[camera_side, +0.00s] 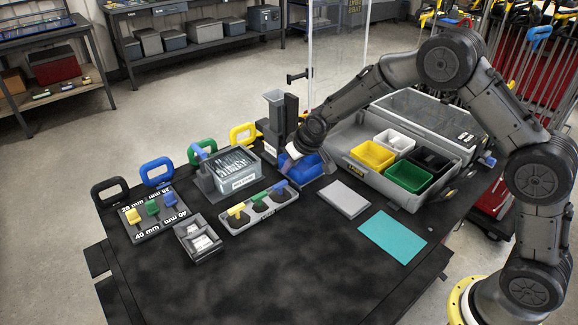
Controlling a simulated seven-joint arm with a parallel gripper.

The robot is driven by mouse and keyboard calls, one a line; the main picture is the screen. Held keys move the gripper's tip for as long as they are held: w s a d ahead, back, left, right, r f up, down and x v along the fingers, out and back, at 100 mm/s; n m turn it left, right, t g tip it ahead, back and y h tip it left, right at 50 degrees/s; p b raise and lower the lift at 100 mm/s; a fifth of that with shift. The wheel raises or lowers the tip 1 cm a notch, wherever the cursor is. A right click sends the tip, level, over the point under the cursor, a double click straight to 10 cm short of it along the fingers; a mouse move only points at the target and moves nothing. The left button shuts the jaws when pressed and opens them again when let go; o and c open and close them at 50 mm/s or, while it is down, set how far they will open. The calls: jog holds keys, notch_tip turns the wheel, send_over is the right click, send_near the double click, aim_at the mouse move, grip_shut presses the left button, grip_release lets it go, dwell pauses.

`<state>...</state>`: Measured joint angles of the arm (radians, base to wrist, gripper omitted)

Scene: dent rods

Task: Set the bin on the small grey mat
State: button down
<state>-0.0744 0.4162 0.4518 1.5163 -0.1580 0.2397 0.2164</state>
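A blue bin (306,173) stands on the dark table, left of the open grey case. My gripper (292,158) is at the blue bin's upper left part and overlaps it in the picture. The fingers are small and partly hidden, so I cannot tell whether they grip the bin or are open. The small grey mat (344,200) lies flat and bare on the table, to the lower right of the blue bin.
A teal mat (392,237) lies at the front right. The grey case (352,166) holds yellow, green, white and black bins. Left of the blue bin are a box of rods (236,169), a rack with coloured handles (259,211) and a small grey tray (198,238). The front table is clear.

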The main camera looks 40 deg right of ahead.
jog(key=shift+f, duration=0.1)
jog(key=c, duration=1.5)
grip_release()
jog(key=shift+f, duration=0.1)
jog(key=o, duration=0.4)
jog(key=shift+r, duration=0.25)
jog(key=v, duration=1.2)
